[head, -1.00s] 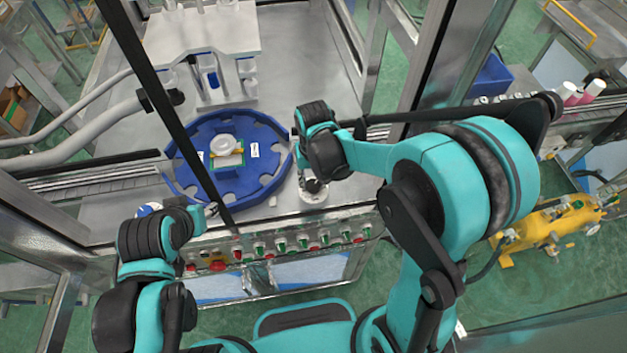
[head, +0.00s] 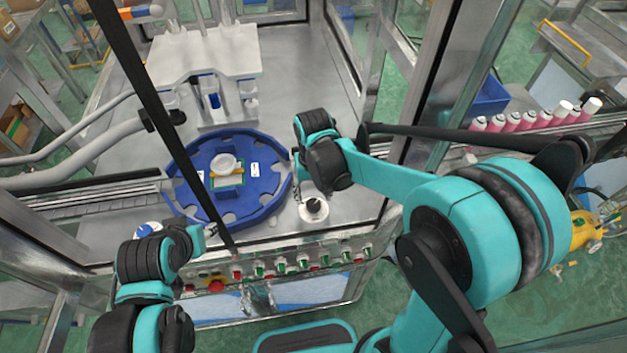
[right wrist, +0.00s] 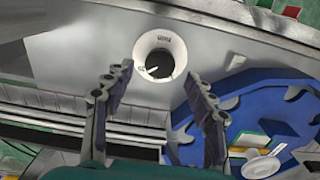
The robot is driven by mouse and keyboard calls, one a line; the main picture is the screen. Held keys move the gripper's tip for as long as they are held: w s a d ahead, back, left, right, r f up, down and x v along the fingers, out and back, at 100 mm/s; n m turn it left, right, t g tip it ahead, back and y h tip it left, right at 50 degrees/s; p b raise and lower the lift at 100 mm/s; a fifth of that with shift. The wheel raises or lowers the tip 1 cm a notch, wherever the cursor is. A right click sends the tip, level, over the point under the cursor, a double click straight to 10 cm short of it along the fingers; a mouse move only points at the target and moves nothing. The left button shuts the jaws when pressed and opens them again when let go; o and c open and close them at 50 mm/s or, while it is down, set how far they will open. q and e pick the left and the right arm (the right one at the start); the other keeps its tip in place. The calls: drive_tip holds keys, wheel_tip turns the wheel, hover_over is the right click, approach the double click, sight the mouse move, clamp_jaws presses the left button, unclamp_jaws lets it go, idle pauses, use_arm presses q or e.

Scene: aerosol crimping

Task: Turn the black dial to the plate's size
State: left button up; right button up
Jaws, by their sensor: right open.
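The black dial (head: 314,207) sits in a white round base (head: 305,219) on the metal deck, right of the blue notched plate (head: 233,203). In the right wrist view the dial (right wrist: 159,66) shows as a dark centre with a white pointer mark inside its white ring. Lettering on the ring is too small to read. My right gripper (right wrist: 161,78) is open and empty, its fingers to either side of the dial in that view and apart from it. The blue plate shows at right there (right wrist: 285,95). My left gripper (head: 211,231) is near the plate's front edge; its jaws are unclear.
A panel of red and green switches (head: 300,264) runs along the deck's front edge. A white crimping head unit (head: 203,55) stands behind the plate. A black post crosses over the plate. Pink cans (head: 525,120) stand in a row at right. Deck behind the dial is clear.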

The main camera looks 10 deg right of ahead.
sight(313, 204)
wheel_tip(313, 204, up, 8)
drive_tip(key=shift+r, duration=0.25)
idle(0.7)
